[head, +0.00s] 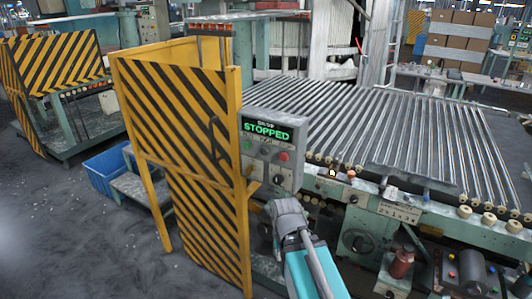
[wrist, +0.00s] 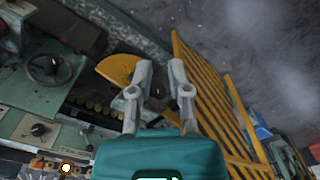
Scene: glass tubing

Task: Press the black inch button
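A grey control panel (head: 270,124) is fixed beside the yellow-and-black guard in the head view. Its display (head: 267,131) reads STOPPED in green. Below it are a green button (head: 248,144), a red button (head: 284,156) and a dark round control (head: 278,179). The small labels are unreadable, so I cannot tell which control is the inch button. My gripper (head: 285,207) is just below the panel in the head view, apart from its buttons as far as I can see. In the wrist view my gripper (wrist: 161,66) has its two grey fingers apart with nothing between them. The panel is not recognisable there.
The striped guard (head: 190,150) stands left of the panel. A roller conveyor (head: 400,135) runs to the right, with a handwheel (head: 358,242) below it. A blue bin (head: 105,170) is on the floor at left. A box with coloured buttons (head: 470,270) is at lower right.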

